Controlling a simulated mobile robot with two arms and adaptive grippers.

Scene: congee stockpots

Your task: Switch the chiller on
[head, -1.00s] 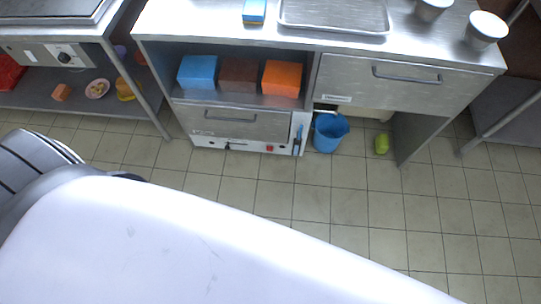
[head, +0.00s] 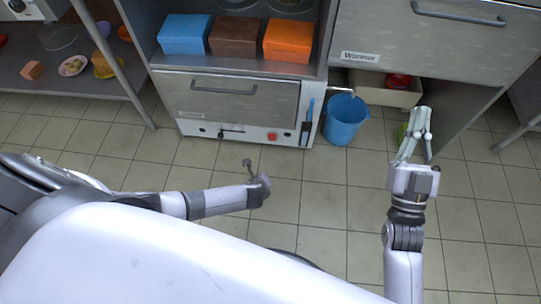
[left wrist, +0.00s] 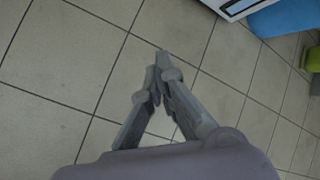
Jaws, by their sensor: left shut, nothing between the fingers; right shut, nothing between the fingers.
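The chiller looks to be the steel drawer unit (head: 225,97) under the counter; its small label is unreadable. Its lower panel (head: 205,131) carries a red switch (head: 272,136), a dark slot and small round knobs. I cannot tell the switch's position. My left gripper (head: 247,163) is shut and empty over the floor, apart from the panel and below the red switch in the head view. In the left wrist view its fingertips (left wrist: 162,58) meet above tiles. My right gripper (head: 424,110) is shut and empty, to the right of the blue bucket.
A drawer labelled Warmer (head: 430,40) is at upper right. Blue (head: 185,36), brown (head: 234,39) and orange (head: 288,41) boxes sit on the shelf above the chiller. A blue bucket (head: 345,119) stands on the floor at its right. The tiled floor in front is clear.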

